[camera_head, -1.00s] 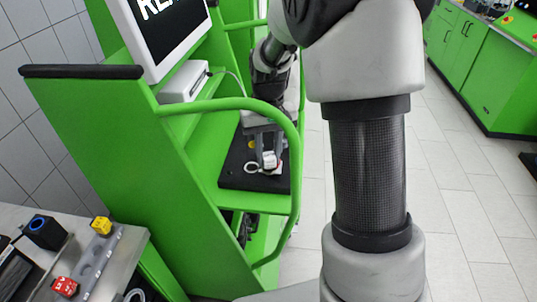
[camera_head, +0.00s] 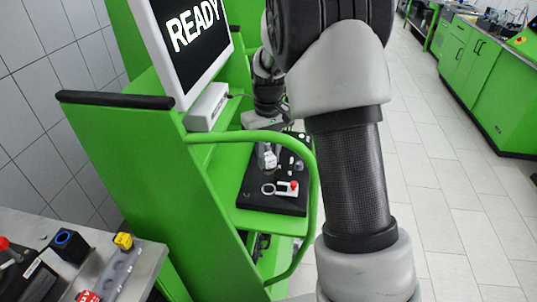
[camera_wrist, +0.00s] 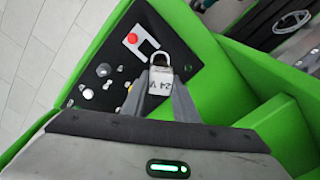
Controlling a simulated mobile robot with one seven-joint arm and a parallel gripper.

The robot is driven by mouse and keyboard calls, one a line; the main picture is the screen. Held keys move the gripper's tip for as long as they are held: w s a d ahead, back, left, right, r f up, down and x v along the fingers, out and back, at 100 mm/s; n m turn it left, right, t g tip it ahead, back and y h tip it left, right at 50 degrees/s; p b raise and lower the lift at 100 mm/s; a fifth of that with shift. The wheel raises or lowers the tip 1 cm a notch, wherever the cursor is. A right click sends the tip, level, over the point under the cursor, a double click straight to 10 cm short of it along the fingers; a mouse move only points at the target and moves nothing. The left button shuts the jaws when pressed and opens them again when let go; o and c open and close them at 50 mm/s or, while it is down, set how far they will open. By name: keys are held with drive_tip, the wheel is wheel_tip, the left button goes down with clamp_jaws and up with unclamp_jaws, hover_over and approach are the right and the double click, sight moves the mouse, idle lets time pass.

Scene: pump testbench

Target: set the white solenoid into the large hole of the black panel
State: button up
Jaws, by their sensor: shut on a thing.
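My gripper (camera_wrist: 166,97) is shut on the white solenoid (camera_wrist: 159,88), which carries a "24 V" label in the wrist view. In the head view the solenoid (camera_head: 267,158) hangs below my gripper (camera_head: 266,143), over the back part of the black panel (camera_head: 248,196). The panel also shows in the wrist view (camera_wrist: 185,71). A pale ring (camera_head: 268,189) lies on the panel, in front of the solenoid; I take it as the rim of the large hole. In the wrist view the ring (camera_wrist: 163,56) shows just past the solenoid's end. The solenoid appears apart from it.
A white device with a red button (camera_head: 288,187) sits on the panel beside the ring. Several small metal parts (camera_wrist: 88,93) lie on the panel. A green rail (camera_head: 313,190) curves around the bench front. A screen reading READY (camera_head: 194,30) stands behind left.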

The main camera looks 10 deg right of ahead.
sight(268, 172)
drive_tip(key=shift+f+b, duration=1.9)
drive_tip(key=shift+f, duration=1.4)
drive_tip(key=shift+f+b, duration=0.75)
drive_tip(key=shift+f, duration=0.35)
drive_tip(key=o, duration=1.4)
drive_tip(key=shift+r+p, duration=2.7)
drive_tip(key=shift+r, duration=1.35)
